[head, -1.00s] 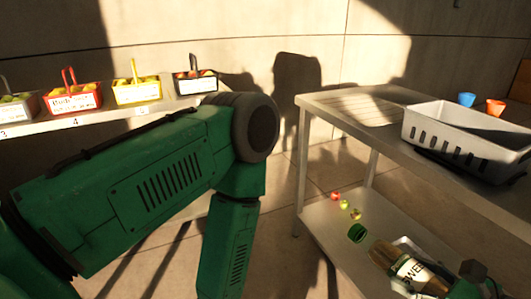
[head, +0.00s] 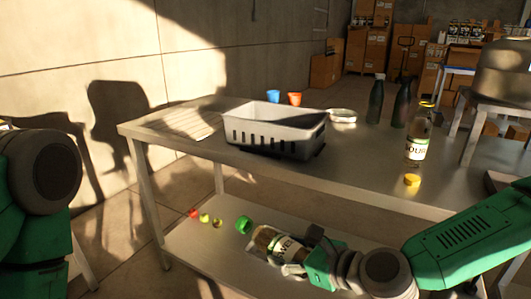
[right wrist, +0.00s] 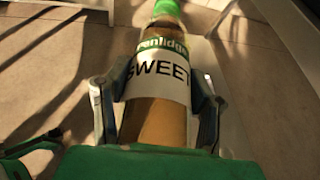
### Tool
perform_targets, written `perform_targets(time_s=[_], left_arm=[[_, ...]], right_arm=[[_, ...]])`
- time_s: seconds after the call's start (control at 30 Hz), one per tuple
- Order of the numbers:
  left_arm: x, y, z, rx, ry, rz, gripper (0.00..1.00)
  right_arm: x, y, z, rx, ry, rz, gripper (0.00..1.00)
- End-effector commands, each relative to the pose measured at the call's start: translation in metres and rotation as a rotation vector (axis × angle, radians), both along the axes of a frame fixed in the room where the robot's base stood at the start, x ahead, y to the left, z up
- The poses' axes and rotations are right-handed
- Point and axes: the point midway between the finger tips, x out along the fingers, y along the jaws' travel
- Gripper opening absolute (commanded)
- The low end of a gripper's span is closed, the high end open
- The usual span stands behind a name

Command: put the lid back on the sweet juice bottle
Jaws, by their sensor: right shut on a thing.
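The sweet juice bottle (head: 266,240) is tipped nearly on its side, with its neck to the left, above or on the lower shelf of the table; I cannot tell if it touches. My right gripper (head: 300,253) is shut around its body. The right wrist view shows the bottle (right wrist: 163,75) between the fingers, label facing the camera. The green lid (head: 244,224) is at the neck end and shows as green at the top of the wrist view (right wrist: 166,8). I cannot tell whether it is seated or only close. My left gripper is out of view; only its arm shows.
A metal table (head: 330,172) holds a grey crate (head: 275,135), a sour juice bottle (head: 418,138), a loose yellow lid (head: 412,180), dark bottles (head: 375,102) and two cups (head: 294,98). Small fruits (head: 205,218) lie on the lower shelf (head: 205,250). Floor is free at the left.

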Motion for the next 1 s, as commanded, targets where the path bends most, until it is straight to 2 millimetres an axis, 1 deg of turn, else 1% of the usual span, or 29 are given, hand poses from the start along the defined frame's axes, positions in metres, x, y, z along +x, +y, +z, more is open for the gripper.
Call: perform_targets(time_s=[0.03,0.13,0.17,0.2,0.3,0.4,0.43,0.5,0.6,0.8,0.83,0.87,0.9,1.0], left_arm=[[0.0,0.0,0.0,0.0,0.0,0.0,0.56],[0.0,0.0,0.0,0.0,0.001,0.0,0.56],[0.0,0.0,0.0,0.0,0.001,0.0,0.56],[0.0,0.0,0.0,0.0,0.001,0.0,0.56],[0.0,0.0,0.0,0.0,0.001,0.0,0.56],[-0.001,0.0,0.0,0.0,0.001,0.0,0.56],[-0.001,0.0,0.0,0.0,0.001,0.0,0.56],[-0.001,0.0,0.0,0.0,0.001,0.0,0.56],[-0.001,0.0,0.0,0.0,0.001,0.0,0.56],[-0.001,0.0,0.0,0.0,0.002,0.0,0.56],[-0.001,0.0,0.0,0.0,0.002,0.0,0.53],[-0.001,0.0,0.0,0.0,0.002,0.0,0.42],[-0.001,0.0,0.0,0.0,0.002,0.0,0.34],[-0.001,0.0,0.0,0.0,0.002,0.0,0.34]], right_arm=[[0.001,-0.017,-0.003,0.003,0.006,-0.092,0.0],[0.003,-0.054,-0.009,0.003,0.006,-0.283,0.0],[0.001,-0.065,-0.011,0.002,0.008,-0.336,0.0],[0.0,-0.08,-0.013,0.002,0.006,-0.405,0.0],[-0.007,-0.113,-0.017,0.003,0.005,-0.552,0.0],[-0.014,-0.137,-0.02,0.002,0.003,-0.654,0.0],[-0.016,-0.143,-0.02,0.003,0.002,-0.676,0.0],[-0.019,-0.151,-0.02,0.003,0.0,-0.713,0.0],[-0.021,-0.156,-0.02,0.002,-0.002,-0.735,0.0],[-0.021,-0.156,-0.02,0.002,-0.003,-0.737,0.0],[-0.021,-0.156,-0.02,0.002,-0.003,-0.737,0.0],[-0.021,-0.156,-0.02,0.002,-0.002,-0.736,0.0],[-0.021,-0.156,-0.02,0.003,-0.003,-0.736,0.0],[-0.021,-0.157,-0.02,0.003,-0.003,-0.736,0.0]])
